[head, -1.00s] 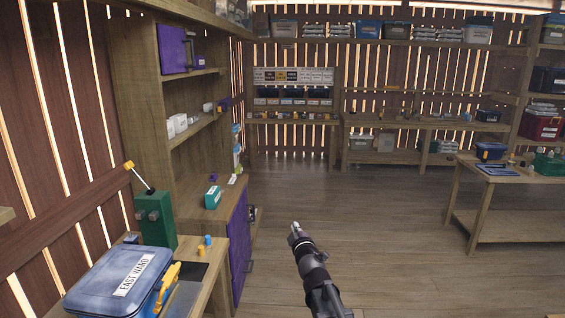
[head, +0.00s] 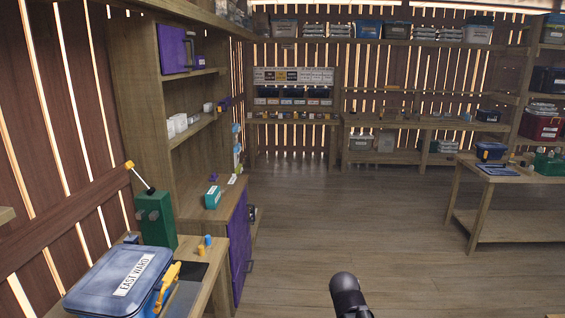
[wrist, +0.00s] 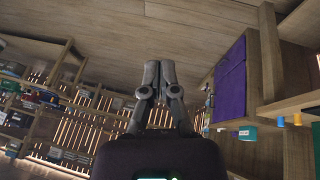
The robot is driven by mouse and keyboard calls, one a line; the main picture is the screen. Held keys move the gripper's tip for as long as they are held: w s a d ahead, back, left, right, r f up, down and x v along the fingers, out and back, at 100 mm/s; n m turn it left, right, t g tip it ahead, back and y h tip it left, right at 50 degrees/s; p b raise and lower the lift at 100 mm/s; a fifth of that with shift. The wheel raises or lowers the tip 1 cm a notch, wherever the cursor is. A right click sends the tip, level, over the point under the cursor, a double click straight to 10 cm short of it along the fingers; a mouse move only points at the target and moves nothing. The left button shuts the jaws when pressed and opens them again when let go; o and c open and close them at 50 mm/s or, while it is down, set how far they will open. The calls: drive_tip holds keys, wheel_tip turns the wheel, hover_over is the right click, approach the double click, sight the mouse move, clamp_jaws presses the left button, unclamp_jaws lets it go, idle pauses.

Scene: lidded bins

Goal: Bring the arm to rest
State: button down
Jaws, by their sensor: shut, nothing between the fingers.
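My gripper (wrist: 158,75) shows in the wrist view with its two fingers together and nothing between them. It is in free air, and the wrist view is tilted, with the floor above the fingers. In the head view only a dark rounded part of my arm (head: 347,292) shows at the bottom edge, right of centre. The fingers are not visible in the head view.
A bench at the lower left holds a blue-lidded bin (head: 118,280) labelled EAST WARD and a green lever box (head: 155,218). A purple cabinet door (head: 239,245) stands beyond it. A wooden table (head: 470,185) is at right. The middle floor (head: 350,210) is clear.

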drive_tip(key=s+a+f+g+y, duration=0.1)
drive_tip(key=s+g, duration=0.3)
drive_tip(key=s, duration=0.5)
drive_tip(key=shift+s+a+f+m+g+y, duration=0.25)
drive_tip(key=shift+a+f+m+y, duration=0.2)
drive_tip(key=shift+y, duration=0.35)
drive_tip(key=c, duration=0.6)
unclamp_jaws()
drive_tip(key=shift+w, duration=0.1)
drive_tip(key=shift+o, duration=0.2)
